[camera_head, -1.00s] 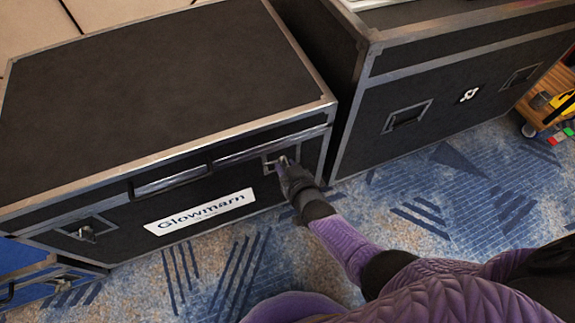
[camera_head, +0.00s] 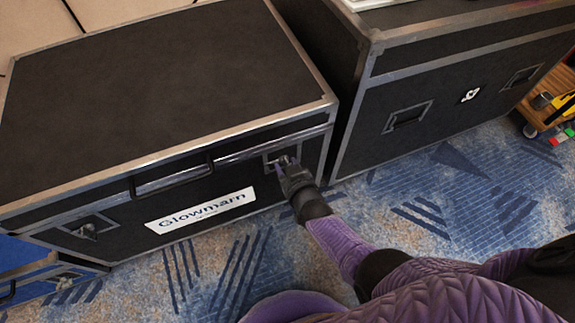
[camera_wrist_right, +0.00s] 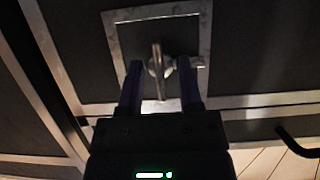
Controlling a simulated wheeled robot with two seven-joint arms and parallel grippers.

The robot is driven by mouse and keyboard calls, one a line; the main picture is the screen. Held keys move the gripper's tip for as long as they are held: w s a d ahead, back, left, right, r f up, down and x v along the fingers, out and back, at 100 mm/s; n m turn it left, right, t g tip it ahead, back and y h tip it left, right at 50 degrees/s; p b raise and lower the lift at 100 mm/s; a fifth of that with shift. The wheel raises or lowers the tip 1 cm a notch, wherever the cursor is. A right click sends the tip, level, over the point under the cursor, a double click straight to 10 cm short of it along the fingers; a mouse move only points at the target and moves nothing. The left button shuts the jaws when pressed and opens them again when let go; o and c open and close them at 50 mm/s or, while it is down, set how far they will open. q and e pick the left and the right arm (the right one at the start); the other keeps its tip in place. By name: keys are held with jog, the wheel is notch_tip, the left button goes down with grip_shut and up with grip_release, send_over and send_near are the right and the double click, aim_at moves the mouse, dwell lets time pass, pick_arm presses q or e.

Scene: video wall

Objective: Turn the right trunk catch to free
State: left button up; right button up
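The black trunk (camera_head: 160,80) with metal edges and a "Glowmarn" label stands at the left in the head view. Its right catch (camera_wrist_right: 157,72) sits in a metal recessed plate, with a thin bar upright in the wrist view and a small metal piece at its right. My right gripper (camera_head: 284,164) is at this catch; in the wrist view its two fingers (camera_wrist_right: 160,72) are apart, one on either side of the bar, with gaps visible. The left catch (camera_head: 87,231) shows at the trunk's front left. My left gripper is not in view.
A second black case (camera_head: 450,85) stands close on the right, with a narrow gap between. A wooden cart (camera_head: 545,110) with colourful items is at the far right. The trunk's front handle (camera_head: 172,180) lies left of my gripper. Patterned blue carpet is clear in front.

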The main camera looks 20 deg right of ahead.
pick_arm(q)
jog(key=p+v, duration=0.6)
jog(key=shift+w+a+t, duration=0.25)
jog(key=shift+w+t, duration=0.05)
pick_arm(e)
jog(key=v, duration=1)
